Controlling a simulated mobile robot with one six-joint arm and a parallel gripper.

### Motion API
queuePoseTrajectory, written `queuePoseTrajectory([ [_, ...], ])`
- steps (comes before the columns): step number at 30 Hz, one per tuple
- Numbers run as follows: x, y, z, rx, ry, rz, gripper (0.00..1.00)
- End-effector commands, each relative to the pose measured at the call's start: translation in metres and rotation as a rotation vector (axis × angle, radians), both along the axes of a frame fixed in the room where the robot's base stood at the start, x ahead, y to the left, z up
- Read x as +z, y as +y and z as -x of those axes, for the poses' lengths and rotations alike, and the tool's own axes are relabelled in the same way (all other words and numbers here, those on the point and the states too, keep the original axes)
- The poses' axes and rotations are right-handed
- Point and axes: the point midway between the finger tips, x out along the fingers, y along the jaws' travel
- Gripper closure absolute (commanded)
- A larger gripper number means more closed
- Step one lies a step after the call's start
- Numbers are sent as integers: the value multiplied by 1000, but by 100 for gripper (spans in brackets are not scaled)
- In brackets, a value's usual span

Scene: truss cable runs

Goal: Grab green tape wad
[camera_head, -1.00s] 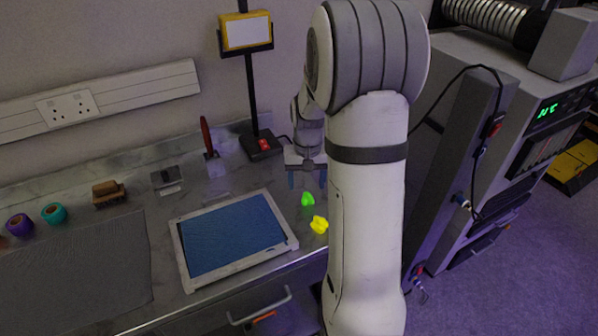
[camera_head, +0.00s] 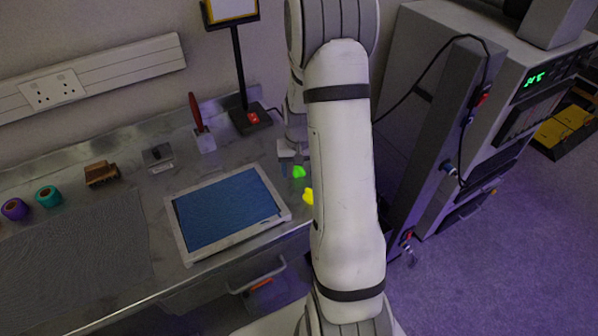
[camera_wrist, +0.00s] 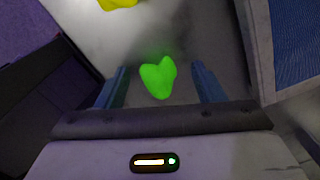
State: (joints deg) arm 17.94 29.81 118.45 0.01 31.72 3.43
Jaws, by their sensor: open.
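The green tape wad (camera_head: 299,172) lies on the metal bench, right of the blue-topped tray. In the wrist view the green wad (camera_wrist: 158,77) shows between and slightly beyond my two blue fingers. My gripper (camera_wrist: 160,84) is open, with a finger on either side of the wad and a gap to each. I cannot tell how far above the bench the fingers are. In the head view my gripper (camera_head: 293,156) is close behind the wad, partly hidden by my arm.
A yellow wad (camera_head: 308,196) lies just in front of the green one; it also shows in the wrist view (camera_wrist: 118,3). A white-framed blue tray (camera_head: 177,232) is to the left. A red-handled tool (camera_head: 196,112) and a stand (camera_head: 242,75) are behind.

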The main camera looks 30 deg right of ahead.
Motion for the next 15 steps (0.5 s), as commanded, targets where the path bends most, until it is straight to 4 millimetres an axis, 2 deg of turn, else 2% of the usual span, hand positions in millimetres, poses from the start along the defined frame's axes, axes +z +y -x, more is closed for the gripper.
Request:
queuePoseTrajectory([
  [2, 0, 0, 0, 0, 0, 0, 42],
  [15, 0, -1, 0, -1, 0, 0, 78],
])
